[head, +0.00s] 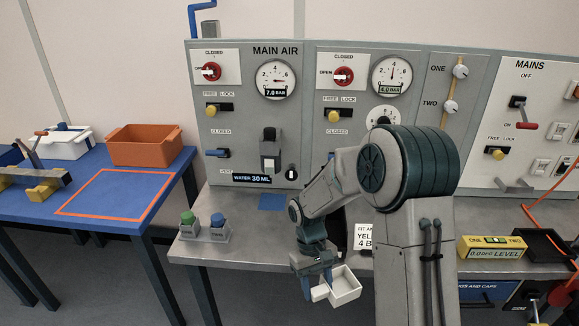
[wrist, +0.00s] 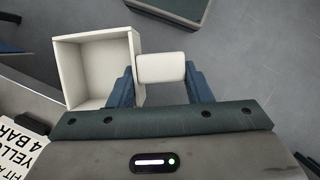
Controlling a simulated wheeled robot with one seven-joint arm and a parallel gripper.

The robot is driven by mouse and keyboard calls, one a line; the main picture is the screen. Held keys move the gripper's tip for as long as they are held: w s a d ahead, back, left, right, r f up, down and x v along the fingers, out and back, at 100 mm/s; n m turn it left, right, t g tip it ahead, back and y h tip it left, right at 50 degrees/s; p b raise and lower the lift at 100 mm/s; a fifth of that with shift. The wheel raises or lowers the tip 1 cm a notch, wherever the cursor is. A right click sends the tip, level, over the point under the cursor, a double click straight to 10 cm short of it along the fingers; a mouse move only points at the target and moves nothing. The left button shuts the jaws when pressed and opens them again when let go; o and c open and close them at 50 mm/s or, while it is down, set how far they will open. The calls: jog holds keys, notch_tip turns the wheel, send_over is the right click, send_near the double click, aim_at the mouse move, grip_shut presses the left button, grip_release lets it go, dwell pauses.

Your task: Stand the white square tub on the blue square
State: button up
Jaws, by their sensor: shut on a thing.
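The white square tub (head: 347,290) is in my gripper (head: 316,280), held out past the bench's front edge with the floor below it. In the wrist view my gripper (wrist: 160,82) has its two blue fingers shut on the tub's white side block, and the open tub (wrist: 97,65) sits to the left of the fingers. In the head view the tub's open side faces up, slightly tilted. The blue square (head: 272,202) lies flat on the grey bench below the panel, behind and left of my gripper. It looks bare.
The grey bench (head: 243,248) carries a holder with green (head: 188,217) and blue (head: 217,220) knobs at left. A white sign (head: 363,237) stands behind my arm. A level (head: 491,247) and black tray (head: 548,244) are at right. The bench around the blue square is clear.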

aim_at(344, 272)
jog(key=w+d+f+m, duration=0.1)
jog(key=d, duration=0.1)
jog(key=w+d+f+m+y, duration=0.1)
jog(key=w+d+f+m, duration=0.1)
jog(key=d, duration=0.1)
jog(key=w+d+f+m, duration=0.1)
jog(key=w+d+f, duration=0.1)
jog(key=d, duration=0.1)
jog(key=shift+d+m+g+y, duration=0.1)
jog(key=shift+m+g+y, duration=0.2)
jog(key=shift+m+g, duration=0.1)
